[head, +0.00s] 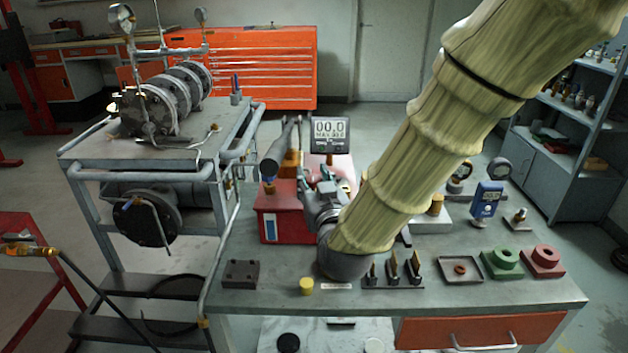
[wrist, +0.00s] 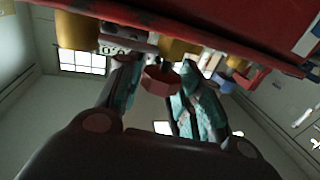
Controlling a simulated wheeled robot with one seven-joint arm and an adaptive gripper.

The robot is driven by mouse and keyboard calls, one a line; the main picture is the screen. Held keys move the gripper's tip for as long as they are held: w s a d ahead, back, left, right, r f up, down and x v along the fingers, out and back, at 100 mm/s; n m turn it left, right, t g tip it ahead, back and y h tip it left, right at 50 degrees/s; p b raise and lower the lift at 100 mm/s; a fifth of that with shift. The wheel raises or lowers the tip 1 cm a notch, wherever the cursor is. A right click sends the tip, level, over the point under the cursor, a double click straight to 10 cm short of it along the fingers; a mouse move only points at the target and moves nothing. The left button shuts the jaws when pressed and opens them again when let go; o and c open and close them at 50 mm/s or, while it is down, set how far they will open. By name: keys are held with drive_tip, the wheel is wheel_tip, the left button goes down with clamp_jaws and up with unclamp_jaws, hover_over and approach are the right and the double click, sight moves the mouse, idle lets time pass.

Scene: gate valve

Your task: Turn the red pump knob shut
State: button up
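The red pump knob (wrist: 162,80) is a small faceted knob under the pump's front edge in the wrist view. My gripper (wrist: 157,88) has its two teal fingers apart, one on each side of the knob. I cannot tell whether they touch it. In the head view my gripper (head: 308,183) is at the front of the red pump box (head: 283,212). The knob is hidden there by my gripper and arm. A display (head: 330,136) above the pump reads 00.0, with a smaller MAX line under it.
A blue knob (wrist: 222,82) sits right of the red one in the wrist view. The bench (head: 240,300) holds a yellow cap (head: 306,286), a rack of pointed tools (head: 393,272), and green (head: 502,262) and red (head: 542,261) blocks. A pipe cart (head: 75,150) stands left.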

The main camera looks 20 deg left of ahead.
drive_tip(key=shift+o, duration=1)
drive_tip(key=shift+s, duration=0.1)
drive_tip(key=v, duration=1.2)
drive_tip(key=shift+d, duration=0.15)
